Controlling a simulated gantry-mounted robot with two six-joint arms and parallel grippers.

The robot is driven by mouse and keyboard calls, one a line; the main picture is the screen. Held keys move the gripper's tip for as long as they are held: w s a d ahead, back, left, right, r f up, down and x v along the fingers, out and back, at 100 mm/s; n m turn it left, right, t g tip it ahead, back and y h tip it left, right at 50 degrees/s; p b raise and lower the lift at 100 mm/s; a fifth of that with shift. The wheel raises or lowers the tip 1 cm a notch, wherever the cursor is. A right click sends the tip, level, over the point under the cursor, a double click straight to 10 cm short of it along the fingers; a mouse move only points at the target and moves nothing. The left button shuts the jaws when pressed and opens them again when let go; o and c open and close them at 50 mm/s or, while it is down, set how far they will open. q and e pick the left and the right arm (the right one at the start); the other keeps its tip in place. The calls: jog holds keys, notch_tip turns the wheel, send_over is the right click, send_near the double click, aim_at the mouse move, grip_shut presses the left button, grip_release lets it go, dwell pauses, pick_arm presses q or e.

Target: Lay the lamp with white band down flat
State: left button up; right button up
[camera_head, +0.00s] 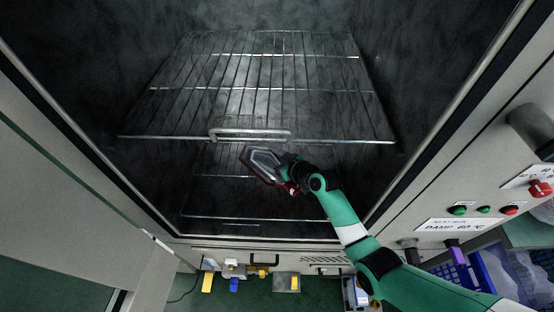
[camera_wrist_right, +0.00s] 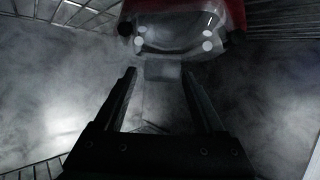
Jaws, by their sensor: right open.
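A lamp with a dark red rim and a pale, whitish face (camera_head: 264,164) is in the head view, inside the cabinet below the front edge of the upper rack. In the right wrist view the lamp (camera_wrist_right: 185,35) is at the top, beyond my fingertips, with its red body and clear part showing. My right gripper (camera_head: 287,172) is right beside the lamp in the head view. In the right wrist view its two fingers (camera_wrist_right: 160,82) are apart, with no lamp body between them. I cannot tell whether the lamp touches anything below it. My left gripper is not in view.
The upper wire rack (camera_head: 165,100) has a handle (camera_head: 250,134) at its front edge. A lower wire rack (camera_head: 205,216) lies beneath it. Cabinet walls stand close on both sides. A control panel (camera_head: 485,210) with buttons is at the right.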

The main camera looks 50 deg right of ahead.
jog(key=p+v, duration=0.3)
jog(key=v, duration=0.9)
jog(key=shift+p, duration=0.3)
